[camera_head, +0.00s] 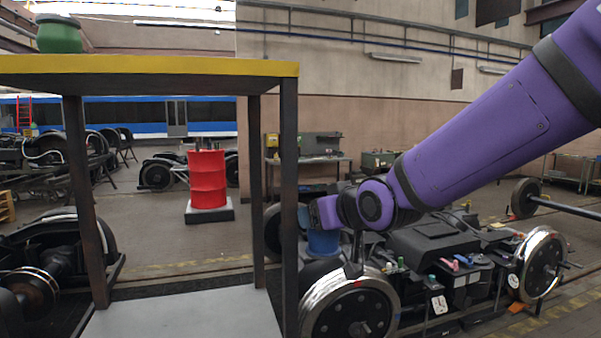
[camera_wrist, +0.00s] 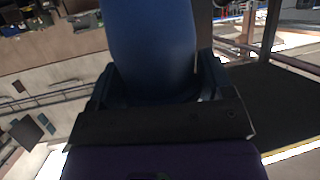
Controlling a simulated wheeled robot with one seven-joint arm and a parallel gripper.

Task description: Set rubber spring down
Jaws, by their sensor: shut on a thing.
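The rubber spring, taken to be the blue rounded piece (camera_head: 323,243), is in my gripper (camera_head: 321,224) in the head view, in front of the bogie at the middle. In the wrist view the blue piece (camera_wrist: 150,45) fills the upper middle, between the two dark fingers of my gripper (camera_wrist: 155,80), which is shut on it. Its far end is cut off by the top of that view. A green rounded piece with a dark top (camera_head: 60,34) stands on the yellow-edged tabletop (camera_head: 150,66) at the upper left.
The table's dark post (camera_head: 289,200) stands just left of my gripper. Its grey lower shelf (camera_head: 190,316) is bare. A bogie with a shiny wheel (camera_head: 352,305) lies below and right. A red drum (camera_head: 207,180) stands behind the table on a low base.

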